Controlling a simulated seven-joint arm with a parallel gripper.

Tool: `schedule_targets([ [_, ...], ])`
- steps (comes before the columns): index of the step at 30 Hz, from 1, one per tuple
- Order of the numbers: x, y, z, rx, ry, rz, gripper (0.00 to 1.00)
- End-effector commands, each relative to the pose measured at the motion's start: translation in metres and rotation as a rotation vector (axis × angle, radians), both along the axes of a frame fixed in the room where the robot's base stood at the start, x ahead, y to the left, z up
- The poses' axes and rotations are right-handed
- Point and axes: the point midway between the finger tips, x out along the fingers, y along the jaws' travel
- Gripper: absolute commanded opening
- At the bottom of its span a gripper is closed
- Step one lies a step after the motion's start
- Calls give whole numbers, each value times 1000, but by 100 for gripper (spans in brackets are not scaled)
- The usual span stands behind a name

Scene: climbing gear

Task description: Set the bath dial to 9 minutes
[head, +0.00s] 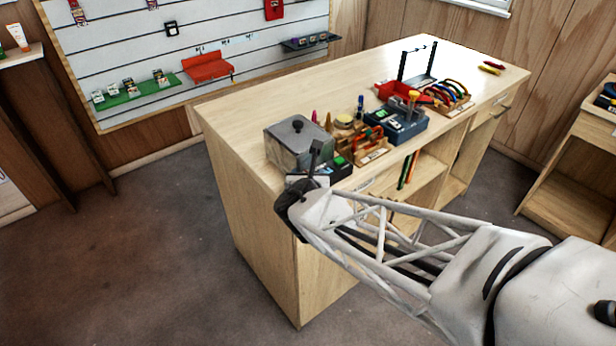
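A grey metal box with a lid and black knob (298,140), which looks like the bath, stands at the near left corner of the workbench (235,112). I cannot make out its dial; the lower front of the box is partly behind my arm's end. My gripper (315,156) is at the front of the box, close to its right front edge. The gripper is small and dark here, and I cannot tell whether its fingers are open or shut, or whether it touches anything. A small black unit with a green patch (339,162) sits just right of it.
Right of the box stand a wooden rack of carabiners (368,150), a dark blue case (402,122), a red bin (394,90) and another rack (448,95). Shelves open below the benchtop. A slatted wall panel (120,55) is behind. The floor at left is clear.

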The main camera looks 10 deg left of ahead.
Motion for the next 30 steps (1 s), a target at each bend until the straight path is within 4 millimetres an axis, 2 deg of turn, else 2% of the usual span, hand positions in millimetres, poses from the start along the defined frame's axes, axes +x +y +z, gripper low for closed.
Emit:
schedule_targets([
  [3,0,0,0,0,0,0,55],
  [4,0,0,0,0,0,0,52],
  [12,0,0,0,0,0,0,11],
  [13,0,0,0,0,0,0,8],
  [30,0,2,-1,1,2,-48,8],
])
